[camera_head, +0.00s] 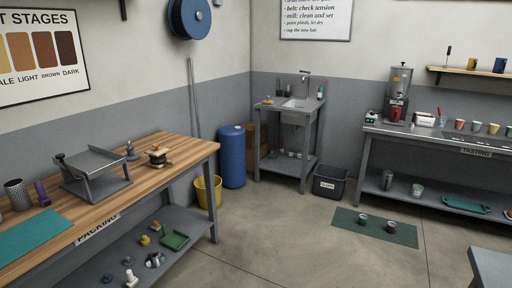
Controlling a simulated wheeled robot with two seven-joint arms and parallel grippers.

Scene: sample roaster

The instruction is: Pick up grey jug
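A grey, upright, jug-like vessel (387,180) stands on the lower shelf of the tasting bench at the right. It is small in the view, so I cannot tell for sure that it is the grey jug. A pale cup-like container (417,190) stands to its right on the same shelf. Neither of my grippers is in view.
The tasting bench (462,206) carries an urn (399,82) and several cups. A dark green mat (347,225) with two small cups lies on the floor before it. A dark bin (329,184) stands left of it. The wooden packing bench (130,205) is at left; open floor lies between.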

